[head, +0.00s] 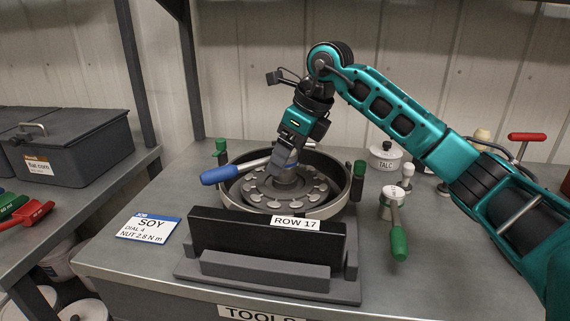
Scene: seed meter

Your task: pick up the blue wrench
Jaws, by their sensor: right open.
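The blue wrench (219,175) has a blue handle that sticks out over the left rim of the round seed meter (337,206). Its metal shaft runs right and slightly up toward the meter's middle, and its far end is hidden at my right gripper. My right gripper (284,162) points down over the meter's hub, at the far end of the wrench shaft. Its jaws are open, though the fingertips are small and partly merged with the hub. I cannot tell whether they touch the wrench. My left gripper is out of view.
The meter stands behind a dark block labelled ROW 17 (295,222). A SOY card (149,228) lies left. A green-handled tool (398,240), a TALC pot (384,156) and a red T-handle (527,137) are at right. The front right bench is clear.

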